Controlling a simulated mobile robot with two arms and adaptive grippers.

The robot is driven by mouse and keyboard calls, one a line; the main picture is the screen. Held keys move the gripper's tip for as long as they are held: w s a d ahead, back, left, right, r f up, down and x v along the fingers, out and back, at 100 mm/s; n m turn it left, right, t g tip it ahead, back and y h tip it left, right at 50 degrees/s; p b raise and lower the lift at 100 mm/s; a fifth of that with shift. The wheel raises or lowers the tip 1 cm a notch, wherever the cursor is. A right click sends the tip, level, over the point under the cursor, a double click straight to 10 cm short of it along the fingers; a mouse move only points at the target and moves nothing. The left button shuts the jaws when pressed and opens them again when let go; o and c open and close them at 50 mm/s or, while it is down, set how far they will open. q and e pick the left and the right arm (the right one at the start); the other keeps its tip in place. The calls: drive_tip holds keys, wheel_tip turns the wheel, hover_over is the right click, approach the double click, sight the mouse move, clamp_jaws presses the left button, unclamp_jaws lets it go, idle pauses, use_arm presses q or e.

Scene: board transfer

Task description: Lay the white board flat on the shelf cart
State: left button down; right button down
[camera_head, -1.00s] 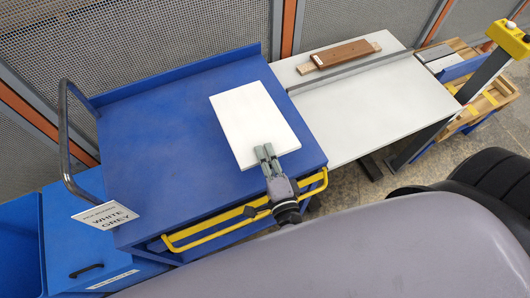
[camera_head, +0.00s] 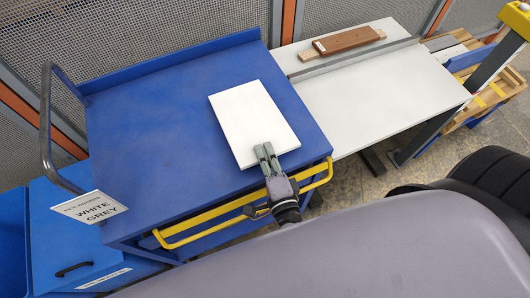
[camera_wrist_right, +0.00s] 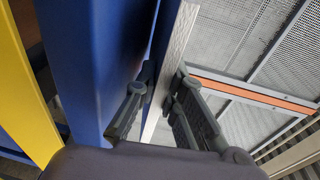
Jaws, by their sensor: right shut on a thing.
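The white board (camera_head: 250,112) is a flat rectangular panel above the blue shelf cart top (camera_head: 150,125), near its right side. My right gripper (camera_head: 266,158) is shut on the board's near edge. In the right wrist view the board (camera_wrist_right: 172,65) shows edge-on between the fingers (camera_wrist_right: 158,100), about parallel to the blue cart top (camera_wrist_right: 97,60). One finger lies between the board and the cart, so the board seems held a little above the top; the size of the gap is unclear. My left gripper is not in view.
The cart has a yellow front rail (camera_head: 240,210), a grey handle (camera_head: 47,125) and a label sign (camera_head: 90,208). A white table (camera_head: 375,95) with a brown wooden piece (camera_head: 348,40) adjoins at the right. A blue bin (camera_head: 85,245) stands at lower left. The cart top left of the board is clear.

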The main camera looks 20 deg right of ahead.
drive_tip(key=shift+f, duration=0.25)
drive_tip(key=c, duration=1.6)
unclamp_jaws()
drive_tip(key=shift+f, duration=0.1)
drive_tip(key=shift+o, duration=0.2)
drive_tip(key=shift+s+a+f, duration=0.1)
drive_tip(key=shift+s+f, duration=0.05)
drive_tip(key=shift+f, duration=0.05)
